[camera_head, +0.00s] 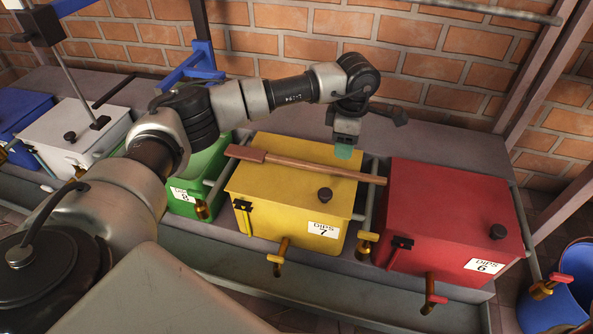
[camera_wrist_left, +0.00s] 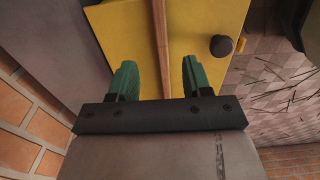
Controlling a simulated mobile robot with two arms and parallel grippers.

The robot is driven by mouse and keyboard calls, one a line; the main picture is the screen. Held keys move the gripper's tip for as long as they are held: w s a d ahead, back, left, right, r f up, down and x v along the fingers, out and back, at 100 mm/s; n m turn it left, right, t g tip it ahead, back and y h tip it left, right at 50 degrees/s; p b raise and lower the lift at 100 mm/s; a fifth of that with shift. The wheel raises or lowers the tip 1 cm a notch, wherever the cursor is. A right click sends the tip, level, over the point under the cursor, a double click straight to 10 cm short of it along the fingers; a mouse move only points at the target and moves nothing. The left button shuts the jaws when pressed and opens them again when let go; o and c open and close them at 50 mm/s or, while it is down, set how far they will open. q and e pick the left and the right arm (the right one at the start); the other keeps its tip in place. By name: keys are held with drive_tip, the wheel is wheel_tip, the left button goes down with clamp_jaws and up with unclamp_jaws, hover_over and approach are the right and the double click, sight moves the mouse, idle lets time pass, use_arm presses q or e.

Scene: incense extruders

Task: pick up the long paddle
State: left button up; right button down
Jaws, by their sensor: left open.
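The long paddle (camera_head: 312,165) is a brown wooden stick with a wider, flat end at the left. It lies across the lid of the yellow box (camera_head: 265,190), its thin end reaching toward the red box. My left gripper (camera_head: 343,150) is above the paddle's thin part, near the yellow box's back right. In the left wrist view the paddle (camera_wrist_left: 161,45) runs between the two green fingertips (camera_wrist_left: 159,80), which stand apart on either side of it. Fingers and paddle show a gap on both sides. My right gripper is not in view.
The yellow lid has a black knob (camera_head: 325,194). The red box (camera_head: 450,205) stands to the right and the green box (camera_head: 200,180) to the left. Brass taps stick out in front. A brick wall (camera_head: 430,60) rises behind the grey bench.

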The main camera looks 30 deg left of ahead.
sight(341, 170)
use_arm(q)
wheel_tip(341, 170, down, 3)
drive_tip(key=shift+f+b, duration=0.1)
drive_tip(key=shift+b, duration=0.5)
wheel_tip(341, 170, down, 5)
drive_tip(key=b, duration=0.5)
drive_tip(key=shift+c, duration=0.2)
clamp_jaws()
